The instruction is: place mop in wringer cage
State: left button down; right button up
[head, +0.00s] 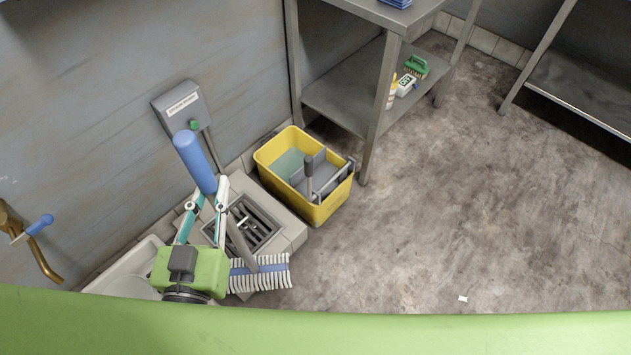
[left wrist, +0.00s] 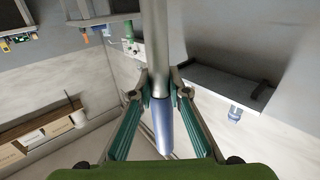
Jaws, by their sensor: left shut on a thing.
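The mop has a blue grip (head: 194,160), a grey pole (head: 238,240) and a striped blue-and-white head (head: 262,272). My left gripper (head: 209,191) is shut on the mop just below the blue grip. The mop is tilted, its head low at the front edge of the floor drain. The left wrist view shows the pole (left wrist: 154,45) between my left fingers (left wrist: 160,93). The wringer cage (head: 328,172) is grey and sits inside the yellow bucket (head: 318,212), right of the mop and apart from it. My right gripper is not in view.
A floor drain with a grate (head: 262,222) lies left of the bucket. A metal shelf table (head: 345,90) stands behind it, with a green brush (head: 416,66) on its lower shelf. A grey wall box (head: 180,106) is at left. The floor at right is mostly clear.

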aim_at(321, 183)
jog(key=i+l+u, duration=0.15)
jog(key=l+u, duration=0.25)
jog(key=i+l+u, duration=0.1)
jog(key=l+u, duration=0.2)
jog(key=u, duration=0.15)
jog(key=i+l+u, duration=0.1)
jog(key=l+u, duration=0.25)
jog(key=l, duration=3.05)
